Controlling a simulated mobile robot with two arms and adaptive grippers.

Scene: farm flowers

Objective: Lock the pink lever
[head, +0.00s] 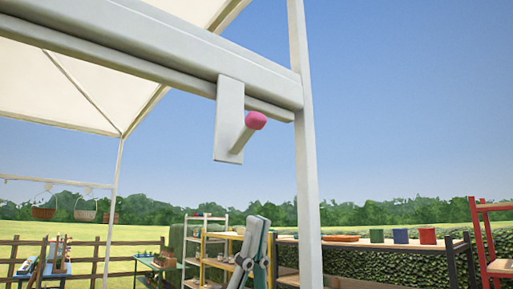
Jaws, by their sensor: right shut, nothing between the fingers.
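The lever has a pink rounded tip (256,120) on a short white rod. The rod sticks out to the right and slightly up from a white plate (229,118) fixed to the white overhead beam (150,45). My right gripper (257,222) is low in the view, below the lever and well apart from it. Its grey-green fingers point up and are shut with nothing between them. My left gripper is not in view.
A white upright post (304,170) stands close to the right of the lever and gripper. Behind are shelves (205,240), a table with coloured pots (400,236), a red rack (490,235) and a wooden fence (90,255). The space between gripper and lever looks clear.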

